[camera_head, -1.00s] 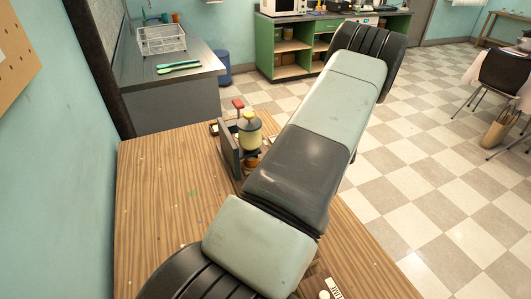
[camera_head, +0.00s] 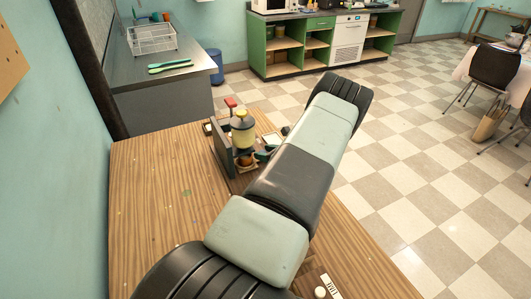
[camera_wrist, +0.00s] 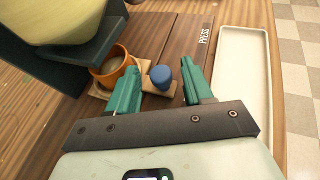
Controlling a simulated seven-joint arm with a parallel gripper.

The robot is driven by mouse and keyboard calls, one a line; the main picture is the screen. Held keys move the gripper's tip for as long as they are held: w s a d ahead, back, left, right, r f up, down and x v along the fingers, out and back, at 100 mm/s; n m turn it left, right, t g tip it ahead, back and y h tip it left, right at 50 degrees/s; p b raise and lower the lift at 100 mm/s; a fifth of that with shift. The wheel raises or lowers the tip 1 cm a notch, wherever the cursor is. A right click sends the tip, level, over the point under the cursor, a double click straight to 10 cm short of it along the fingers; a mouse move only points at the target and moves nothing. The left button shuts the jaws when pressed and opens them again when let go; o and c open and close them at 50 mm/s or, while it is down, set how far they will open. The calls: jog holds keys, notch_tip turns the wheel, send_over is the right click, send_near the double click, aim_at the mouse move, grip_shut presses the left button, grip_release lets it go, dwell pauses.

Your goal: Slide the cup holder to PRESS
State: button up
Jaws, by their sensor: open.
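The cup holder is a small wooden slide (camera_wrist: 152,88) with a blue knob (camera_wrist: 161,76). An orange cup (camera_wrist: 115,72) sits at its left part in the wrist view; the cup also shows under the dispenser in the head view (camera_head: 245,161). My gripper (camera_wrist: 160,84) is open, its green fingers on either side of the blue knob, with a visible space to the right finger. The left finger hides part of the holder. The word PRESS (camera_wrist: 204,34) is on the wooden board, above and right of the knob. In the head view, my gripper (camera_head: 266,152) is beside the dispenser.
The dispenser, with a yellow container (camera_head: 243,134) and red lever (camera_head: 230,102), stands left of my gripper. A pale tray (camera_wrist: 258,82) lies to the right in the wrist view. The wooden table (camera_head: 155,200) is clear at the left.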

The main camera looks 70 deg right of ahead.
aim_at(254, 145)
jog(key=shift+w, duration=0.1)
grip_shut()
jog(key=w+d, duration=0.7)
jog(key=shift+w+d+f, duration=0.1)
jog(key=shift+w+d, duration=0.15)
jog(key=shift+d, duration=0.1)
jog(key=shift+w+d, duration=0.25)
jog(key=shift+d, duration=0.05)
grip_release()
jog(key=shift+s+a, duration=0.1)
